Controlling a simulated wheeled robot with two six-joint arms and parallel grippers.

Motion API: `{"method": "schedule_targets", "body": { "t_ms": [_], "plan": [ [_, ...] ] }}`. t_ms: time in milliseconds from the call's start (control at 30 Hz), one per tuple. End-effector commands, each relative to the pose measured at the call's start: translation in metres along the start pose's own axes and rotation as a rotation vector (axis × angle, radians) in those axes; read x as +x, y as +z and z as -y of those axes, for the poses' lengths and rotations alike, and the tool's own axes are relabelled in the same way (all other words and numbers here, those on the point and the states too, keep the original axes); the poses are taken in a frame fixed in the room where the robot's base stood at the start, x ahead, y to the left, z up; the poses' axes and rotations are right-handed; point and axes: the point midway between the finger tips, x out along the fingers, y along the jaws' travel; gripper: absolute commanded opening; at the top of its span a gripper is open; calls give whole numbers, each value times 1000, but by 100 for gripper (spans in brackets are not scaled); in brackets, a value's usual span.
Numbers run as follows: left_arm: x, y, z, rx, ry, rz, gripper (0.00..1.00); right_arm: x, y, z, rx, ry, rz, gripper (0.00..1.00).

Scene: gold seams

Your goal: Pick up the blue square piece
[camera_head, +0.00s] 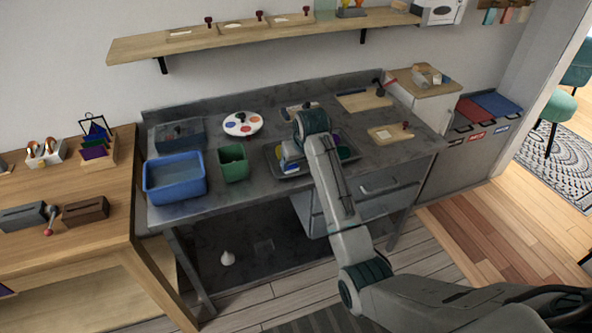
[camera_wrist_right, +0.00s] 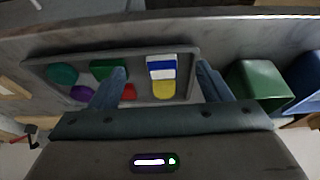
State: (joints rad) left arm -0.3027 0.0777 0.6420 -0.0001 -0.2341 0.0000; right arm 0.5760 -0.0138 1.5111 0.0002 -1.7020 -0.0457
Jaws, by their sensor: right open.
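The blue square piece (camera_wrist_right: 161,68) lies in the grey tray (camera_wrist_right: 40,66) in the wrist view, with a white band across it. In the head view it shows as a small blue and white patch (camera_head: 291,168) at the tray's front left. My right gripper (camera_wrist_right: 160,72) is open and empty above the tray, its fingers to either side of the blue piece in the picture. I cannot tell its exact height. In the head view my arm hides part of the tray and most of the gripper. My left gripper is not in view.
A yellow piece (camera_wrist_right: 164,89) sits right beside the blue one. Green (camera_wrist_right: 108,69), teal (camera_wrist_right: 62,75), purple (camera_wrist_right: 82,93) and red (camera_wrist_right: 128,92) pieces share the tray. A green bin (camera_head: 233,163) and blue tub (camera_head: 175,178) stand left of it.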

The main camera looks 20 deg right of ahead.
Motion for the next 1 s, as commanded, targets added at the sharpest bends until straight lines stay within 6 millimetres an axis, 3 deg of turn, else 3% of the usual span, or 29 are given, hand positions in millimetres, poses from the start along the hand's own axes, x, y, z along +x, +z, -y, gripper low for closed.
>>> {"method": "schedule_targets", "body": {
  "t_ms": [100,233,533,1000],
  "plan": [
    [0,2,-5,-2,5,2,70,-15,-25,4,-5,-6,-7,71],
    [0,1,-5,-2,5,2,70,-18,-36,5,-7,-9,-6,71],
    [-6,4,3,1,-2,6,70,24,-38,6,-8,-9,-5,71],
    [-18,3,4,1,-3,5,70,66,-50,2,-7,-9,-5,71]
  ]
}}
